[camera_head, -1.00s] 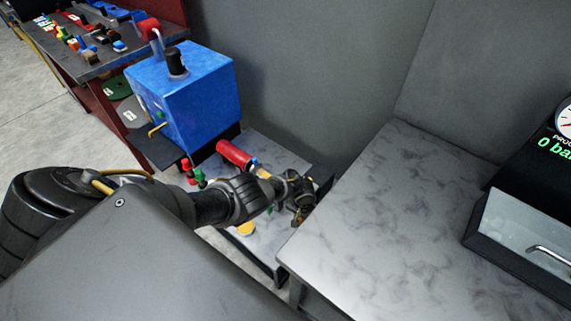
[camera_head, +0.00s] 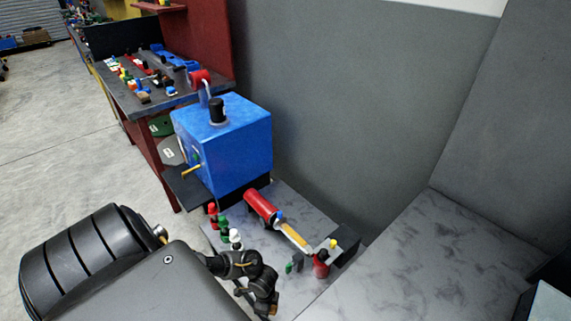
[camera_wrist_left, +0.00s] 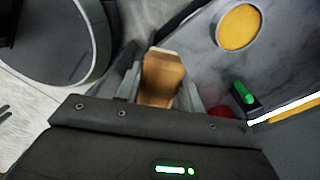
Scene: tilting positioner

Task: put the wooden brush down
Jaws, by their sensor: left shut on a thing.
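The wooden brush (camera_wrist_left: 162,80) shows in the left wrist view as a light brown wooden block between the two grey fingers of my left gripper (camera_wrist_left: 160,92). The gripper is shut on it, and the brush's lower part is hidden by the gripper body. In the head view my left gripper (camera_head: 266,298) is low at the near edge of the small grey marbled table (camera_head: 288,207). The brush cannot be made out there. In the wrist view the grey surface lies beyond the brush; contact cannot be told. My right gripper is not in view.
On the small table are a red cylinder (camera_head: 261,204), a yellow-orange bar (camera_head: 296,237), a red knob (camera_head: 321,265) and small coloured pieces. A blue box (camera_head: 225,145) stands behind. A yellow disc (camera_wrist_left: 240,27) and green switch (camera_wrist_left: 243,94) lie near the brush. A larger marbled bench (camera_head: 420,245) is at right.

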